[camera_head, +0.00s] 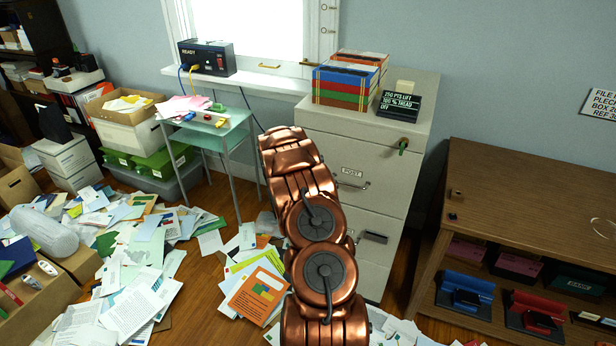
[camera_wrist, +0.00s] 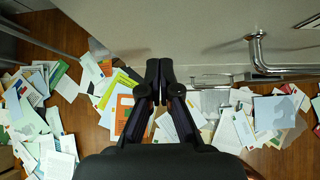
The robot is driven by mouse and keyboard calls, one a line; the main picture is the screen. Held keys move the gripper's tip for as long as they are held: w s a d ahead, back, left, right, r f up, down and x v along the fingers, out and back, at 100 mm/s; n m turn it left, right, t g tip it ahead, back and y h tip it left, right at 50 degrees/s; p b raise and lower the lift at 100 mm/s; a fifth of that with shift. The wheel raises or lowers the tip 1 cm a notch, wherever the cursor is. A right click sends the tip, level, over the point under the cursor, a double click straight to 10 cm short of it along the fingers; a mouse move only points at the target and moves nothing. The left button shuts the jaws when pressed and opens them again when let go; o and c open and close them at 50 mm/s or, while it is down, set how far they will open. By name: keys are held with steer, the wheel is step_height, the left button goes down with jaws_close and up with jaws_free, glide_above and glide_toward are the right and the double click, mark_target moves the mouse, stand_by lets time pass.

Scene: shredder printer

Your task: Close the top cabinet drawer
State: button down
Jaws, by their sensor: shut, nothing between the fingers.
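The beige filing cabinet (camera_head: 378,258) stands at the centre right in the head view. Its top drawer (camera_head: 382,168) has a "POST" label and a metal handle (camera_head: 352,185). The drawer front looks nearly flush; I cannot tell whether a small gap is left. In the wrist view, a pale cabinet front (camera_wrist: 200,30) fills the top, with a metal handle (camera_wrist: 262,52) at the right. My gripper (camera_wrist: 160,68) is shut and empty, its fingertips close to this front and left of the handle. Contact cannot be told. In the head view my copper arm hides the gripper and the cabinet's left side.
Colourful file boxes (camera_head: 346,82) and a black sign (camera_head: 398,106) stand on the cabinet. A key with a green tag (camera_head: 403,146) sticks out at its upper right. A wooden shelf unit (camera_head: 530,195) stands to the right. Loose papers (camera_head: 130,280) cover the floor.

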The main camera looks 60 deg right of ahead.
steer(key=a+f+b+v, duration=0.1)
steer(key=b+v, duration=0.2)
steer(key=v, duration=0.8)
steer(key=shift+s+a+b, duration=0.2)
steer(key=shift+s+b, duration=0.1)
steer(key=shift+s, duration=0.1)
steer(key=shift+a+r, duration=0.1)
steer(key=shift+r, duration=0.05)
steer(key=s+a+r+m+g+y, duration=0.1)
steer(key=s+a+r+m, duration=0.25)
steer(key=a, duration=0.45)
steer(key=s+a+r+m+y, duration=0.1)
steer(key=s+a+r+m, duration=0.3)
steer(key=a, duration=0.4)
steer(key=s+a+r+m+g, duration=0.1)
steer(key=s+a+r+m, duration=0.1)
steer(key=a+r+m, duration=0.45)
steer(key=s+a+m+y, duration=0.2)
steer(key=s+a, duration=0.5)
steer(key=a, duration=0.3)
steer(key=s+a+f+m+g+y, duration=0.1)
steer(key=s+a+m+y, duration=0.1)
steer(key=s+a, duration=0.5)
steer(key=s+a+f+m+y, duration=0.1)
steer(key=s+a, duration=0.6)
steer(key=a, duration=0.7)
steer(key=shift+s+m+g+y, duration=0.35)
steer(key=shift+m+y, duration=0.25)
steer(key=shift+y, duration=0.3)
steer(key=shift+a, duration=0.15)
